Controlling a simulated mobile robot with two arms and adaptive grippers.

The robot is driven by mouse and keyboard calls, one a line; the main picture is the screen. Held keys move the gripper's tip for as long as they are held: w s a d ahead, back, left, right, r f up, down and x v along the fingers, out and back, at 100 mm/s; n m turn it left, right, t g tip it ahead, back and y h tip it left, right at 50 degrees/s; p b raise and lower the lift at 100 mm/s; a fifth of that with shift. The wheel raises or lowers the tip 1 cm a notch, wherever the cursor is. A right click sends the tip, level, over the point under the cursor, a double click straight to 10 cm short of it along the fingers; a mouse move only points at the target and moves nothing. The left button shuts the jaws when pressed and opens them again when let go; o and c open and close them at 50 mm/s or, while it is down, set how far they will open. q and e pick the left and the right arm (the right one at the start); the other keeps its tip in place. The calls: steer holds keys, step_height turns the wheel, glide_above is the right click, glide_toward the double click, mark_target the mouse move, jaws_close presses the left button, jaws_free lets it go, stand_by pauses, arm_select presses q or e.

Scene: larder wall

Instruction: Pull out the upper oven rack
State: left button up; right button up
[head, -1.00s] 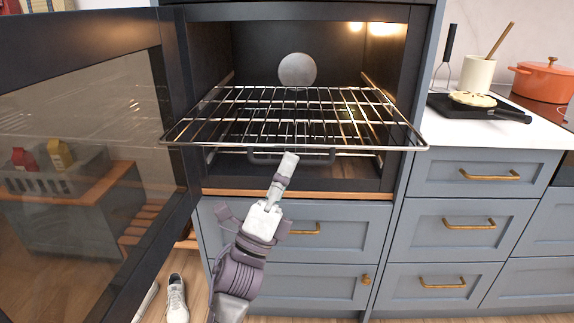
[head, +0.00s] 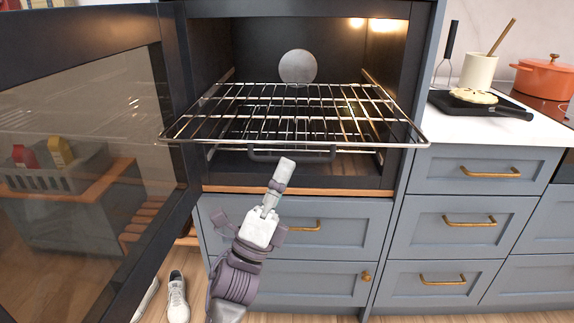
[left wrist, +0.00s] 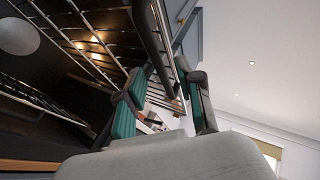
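The upper oven rack (head: 300,118) is a wire grid that sticks far out of the oven, level, with a dark handle (head: 262,157) under its front edge. The dark handle bar (left wrist: 152,38) runs in front of the fingers there, beside the rack's wires (left wrist: 75,40). My right gripper is not in view.
The oven door (head: 95,150) stands open on the left. Grey drawers (head: 340,227) lie below the oven. On the right counter are a black pan with food (head: 475,101), a utensil crock (head: 478,72) and an orange pot (head: 543,78). A shoe (head: 177,297) lies on the floor.

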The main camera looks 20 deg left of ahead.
arm_select(q)
steer(key=v, duration=1)
steer(key=shift+s+f, duration=0.15)
steer(key=shift+a, duration=0.1)
